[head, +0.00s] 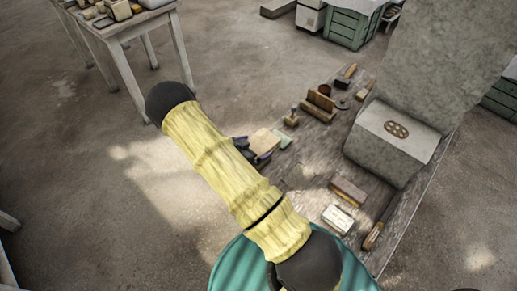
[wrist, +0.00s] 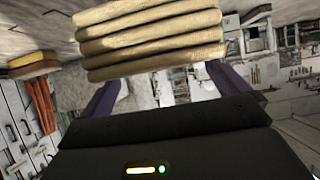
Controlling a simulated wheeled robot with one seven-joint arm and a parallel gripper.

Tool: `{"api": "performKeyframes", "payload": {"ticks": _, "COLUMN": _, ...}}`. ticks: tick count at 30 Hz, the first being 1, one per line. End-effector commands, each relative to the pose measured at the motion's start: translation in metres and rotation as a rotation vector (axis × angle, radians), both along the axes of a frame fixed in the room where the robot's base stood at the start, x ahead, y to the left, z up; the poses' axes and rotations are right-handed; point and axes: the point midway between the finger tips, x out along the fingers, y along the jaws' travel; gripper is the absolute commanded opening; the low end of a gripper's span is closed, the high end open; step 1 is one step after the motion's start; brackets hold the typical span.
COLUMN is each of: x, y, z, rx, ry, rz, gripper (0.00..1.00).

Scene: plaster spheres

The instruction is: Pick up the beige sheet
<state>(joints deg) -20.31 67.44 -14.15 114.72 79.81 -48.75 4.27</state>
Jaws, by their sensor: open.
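The beige sheet (head: 265,140) is a small flat beige thing in the head view, right beside my gripper (head: 254,150) at the near left part of the worn board. In the wrist view a beige thing with several thick, rounded layers (wrist: 150,38) fills the top middle, just past the purple fingers of my gripper (wrist: 162,80); it looks like the same sheet, folded. It hides the fingertips there. The fingers are apart, with a clear gap between them. I cannot tell whether they touch the sheet.
A large grey block (head: 395,140) stands on the board to the right. A wooden table (head: 135,28) stands at upper left.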

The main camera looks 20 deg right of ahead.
Motion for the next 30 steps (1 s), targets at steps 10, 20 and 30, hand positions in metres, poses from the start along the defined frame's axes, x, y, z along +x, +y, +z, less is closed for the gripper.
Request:
{"api": "performKeyframes", "payload": {"ticks": 10, "x": 0.012, "y": -0.028, "z": -0.017, "rx": 0.001, "ry": 0.0, "rz": -0.001, "gripper": 1.0}}
{"api": "performKeyframes", "payload": {"ticks": 20, "x": 0.012, "y": -0.027, "z": -0.017, "rx": 0.001, "ry": 0.0, "rz": -0.001, "gripper": 1.0}}
{"api": "performKeyframes", "payload": {"ticks": 30, "x": 0.012, "y": -0.027, "z": -0.016, "rx": 0.0, "ry": -0.001, "rz": 0.0, "gripper": 0.57}}
